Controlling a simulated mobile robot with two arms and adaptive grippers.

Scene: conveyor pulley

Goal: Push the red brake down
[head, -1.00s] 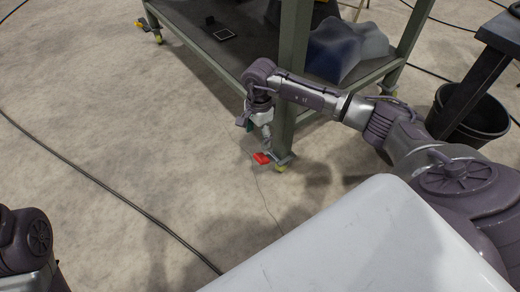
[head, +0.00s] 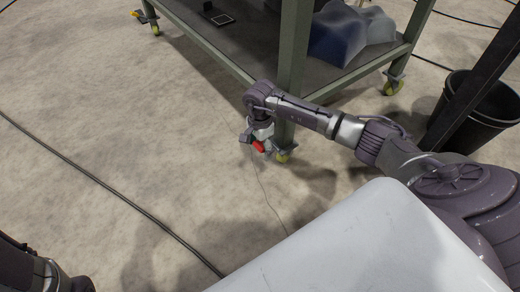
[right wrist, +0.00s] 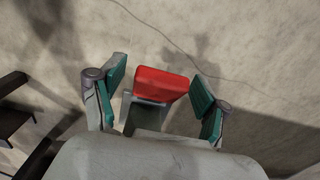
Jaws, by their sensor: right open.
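The red brake (head: 258,147) is a small red pedal on the caster at the near corner post of the green cart. In the right wrist view the red brake (right wrist: 161,84) lies between the two green-padded fingers, with a gap on each side. My right gripper (head: 254,140) is open, pointing down close over the brake. It also shows in the right wrist view (right wrist: 160,95). Whether it touches the brake from above I cannot tell. My left arm shows only as a link at the lower left; its gripper is out of view.
The green cart frame (head: 292,60) stands close behind my right gripper, with a yellow caster wheel (head: 282,157) beside the brake. A blue-grey object (head: 338,38) lies on its lower shelf. A black bin (head: 470,110) stands at right. A cable (head: 110,190) crosses the open floor at left.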

